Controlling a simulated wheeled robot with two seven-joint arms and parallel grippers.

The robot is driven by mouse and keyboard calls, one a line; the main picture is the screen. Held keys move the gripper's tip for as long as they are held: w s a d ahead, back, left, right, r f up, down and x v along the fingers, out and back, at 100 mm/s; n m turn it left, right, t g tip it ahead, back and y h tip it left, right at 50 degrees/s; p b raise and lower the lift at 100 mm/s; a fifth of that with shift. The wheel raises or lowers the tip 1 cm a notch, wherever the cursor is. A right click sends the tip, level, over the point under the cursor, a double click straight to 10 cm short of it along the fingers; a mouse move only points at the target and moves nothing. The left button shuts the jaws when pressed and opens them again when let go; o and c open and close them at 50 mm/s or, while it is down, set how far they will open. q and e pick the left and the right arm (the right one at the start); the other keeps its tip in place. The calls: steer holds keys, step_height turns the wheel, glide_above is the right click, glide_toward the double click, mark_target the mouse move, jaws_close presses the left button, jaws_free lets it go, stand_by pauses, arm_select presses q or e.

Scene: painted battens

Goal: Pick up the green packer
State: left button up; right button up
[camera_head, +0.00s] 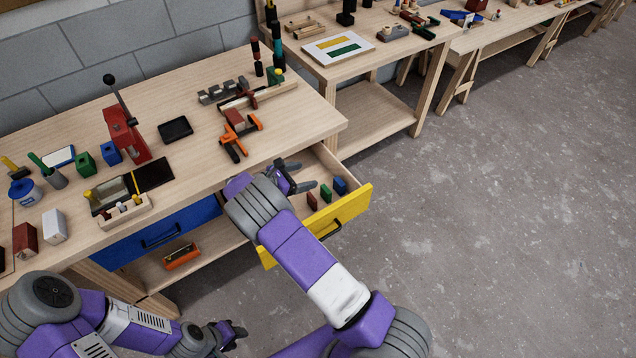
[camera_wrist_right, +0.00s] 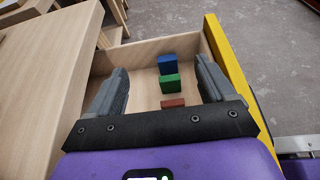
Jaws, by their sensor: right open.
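The green packer (camera_head: 326,192) is a small block standing in the open yellow-fronted drawer (camera_head: 352,207), between a blue block (camera_head: 340,186) and a dark red block (camera_head: 312,201). In the right wrist view the green packer (camera_wrist_right: 168,83) stands between the blue block (camera_wrist_right: 165,64) and the red block (camera_wrist_right: 173,103). My right gripper (camera_head: 299,176) is over the drawer, open and empty, its fingers on either side of the line of blocks in the wrist view. My left gripper (camera_head: 232,335) is low at the lower left, away from the drawer; its jaws are too small to judge.
The drawer walls and yellow front surround the blocks closely. The benchtop beside it holds an orange clamp (camera_head: 240,136), a black tray (camera_head: 175,129) and a red press (camera_head: 125,132). A blue drawer (camera_head: 160,234) is shut. The floor at the right is clear.

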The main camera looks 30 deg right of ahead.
mark_target(324, 190)
steer(key=f+b, duration=0.9)
steer(key=f, duration=0.1)
steer(key=shift+s+b, duration=0.25)
steer(key=shift+b, duration=0.05)
steer(key=x, duration=0.2)
steer(key=b+x, duration=0.1)
steer(key=x, duration=0.2)
steer(key=b+x, duration=0.1)
steer(key=x, duration=0.1)
steer(key=shift+d+f, duration=0.2)
steer(key=shift+f, duration=0.2)
steer(key=shift+r, duration=0.1)
steer(key=c, duration=1.1)
